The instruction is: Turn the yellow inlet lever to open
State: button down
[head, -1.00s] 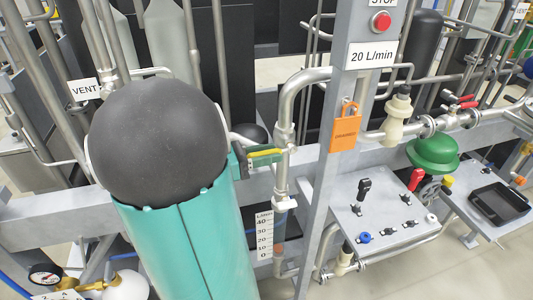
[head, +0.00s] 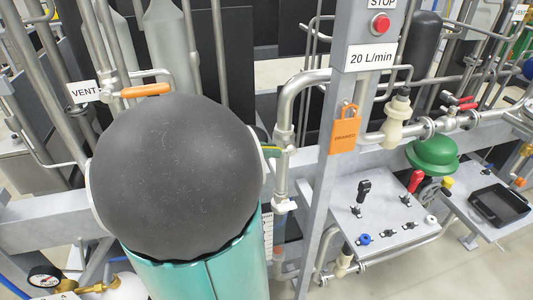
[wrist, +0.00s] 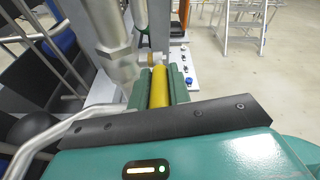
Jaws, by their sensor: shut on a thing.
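The yellow inlet lever (wrist: 159,88) shows in the wrist view, lying lengthwise between the two green fingers of my gripper (wrist: 159,86). My gripper is shut on it. The lever's far end meets a metal valve fitting (wrist: 152,58) beside a thick steel pipe (wrist: 112,50). In the head view my own arm hides most of the lever and gripper; only a small yellow-green sliver shows at the arm's right edge, beside the vertical pipe (head: 282,150).
A grey panel with small valves (head: 385,225) stands at lower right. An orange handle (head: 146,90) is near the VENT label.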

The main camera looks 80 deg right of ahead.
aim_at(290, 147)
jog(key=shift+s+d+r+t+y, duration=0.1)
jog(key=shift+r+t+y, duration=0.35)
jog(key=shift+t, duration=0.15)
jog(key=shift+s+d+r+t+y, duration=0.1)
jog(key=shift+r+t+y, duration=0.3)
jog(key=shift+t, duration=0.2)
jog(key=shift+s+d+r+t+y, duration=0.1)
jog(key=shift+s+r+t+y, duration=0.1)
jog(key=shift+r+t+y, duration=0.3)
jog(key=shift+s+d+r+t+y, duration=0.1)
jog(key=shift+s+t+y, duration=0.1)
jog(key=shift+t, duration=0.5)
jog(key=shift+s+d+r+t+y, duration=0.25)
jog(key=shift+s+t+y, duration=0.15)
jog(key=shift+t, duration=0.3)
jog(key=shift+s+d+r+t+y, duration=0.15)
jog(key=shift+s+r+t+y, duration=0.1)
jog(key=shift+t+y, duration=0.35)
jog(key=shift+s+d+r+t+y, duration=0.25)
jog(key=shift+s+t, duration=0.1)
jog(key=shift+t, duration=0.45)
jog(key=c, duration=1.3)
grip_release()
jog(key=shift+a+r, duration=0.1)
jog(key=v, duration=1.3)
jog(key=shift+r, duration=0.25)
jog(key=shift+a, duration=0.1)
